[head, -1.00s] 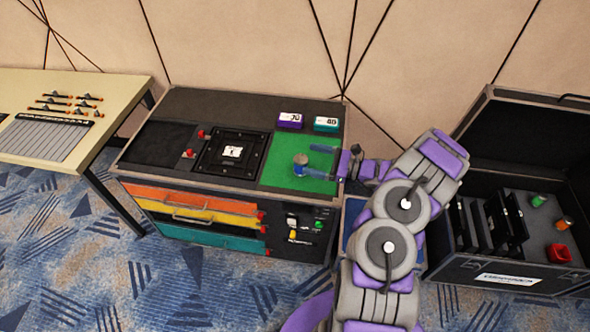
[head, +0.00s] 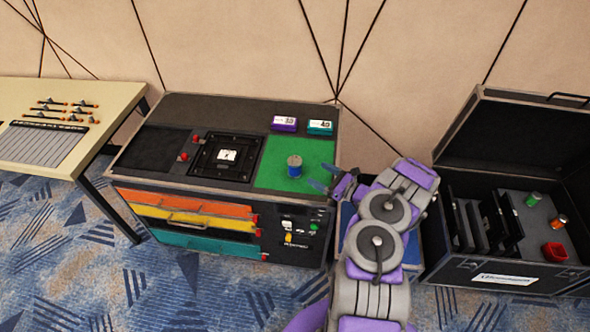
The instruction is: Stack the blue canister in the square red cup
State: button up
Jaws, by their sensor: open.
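The blue canister (head: 295,168) stands upright on the green mat (head: 268,178) on top of the black console; its top looks greyish.
The case (head: 440,268) also holds a green canister (head: 533,199), an orange canister (head: 559,221) and upright black panels (head: 485,228). Its raised lid stands behind. A purple box (head: 284,124) and a teal box (head: 320,128) lie behind the mat. A beige table stands left.

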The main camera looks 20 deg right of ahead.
aim_at(300, 164)
jog(key=x, duration=0.4)
jog(key=shift+b, duration=0.35)
jog(key=b+x, duration=0.1)
jog(key=x, duration=0.3)
jog(key=shift+w+a+f+b, duration=0.15)
jog(key=shift+a+b, duration=0.2)
jog(key=shift+a, duration=0.2)
jog(key=shift+w, duration=0.2)
jog(key=shift+c, duration=0.2)
jog(key=c, duration=1.3)
jog(key=shift+o, duration=0.2)
